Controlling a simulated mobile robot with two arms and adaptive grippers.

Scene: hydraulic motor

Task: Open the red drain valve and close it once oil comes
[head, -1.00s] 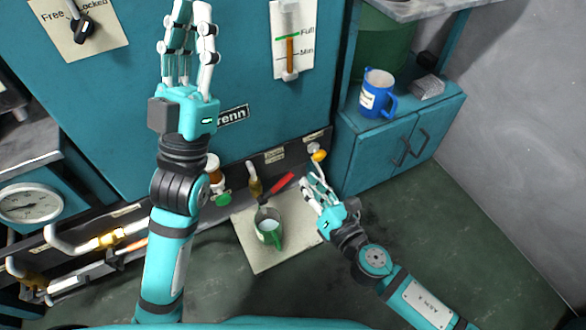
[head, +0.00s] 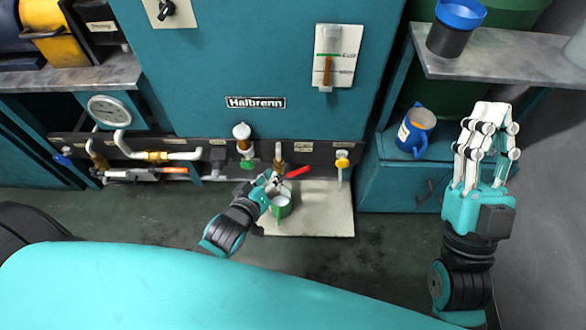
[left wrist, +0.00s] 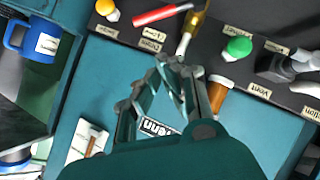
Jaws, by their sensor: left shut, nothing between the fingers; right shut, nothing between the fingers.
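The red valve handle (head: 298,172) points sideways to the right from a brass drain pipe (head: 278,158) in the head view. In the left wrist view the red handle (left wrist: 162,14) and brass pipe (left wrist: 193,27) show at the top. A green mug (head: 280,207) stands on a pale mat below the pipe. I can make out no oil stream. My left gripper (head: 270,183) is shut and empty beside the pipe and above the mug; its fingers (left wrist: 183,75) also show in the wrist view. Contact with the handle is unclear. My right gripper (head: 488,140) is shut and empty, raised at the right.
A yellow valve (head: 342,163) is right of the red handle and a green-capped fitting (head: 245,160) is left of it. A blue mug (head: 408,145) stands on the right cabinet, below a grey shelf (head: 480,68). The pale mat (head: 325,210) is bare to the right of the green mug.

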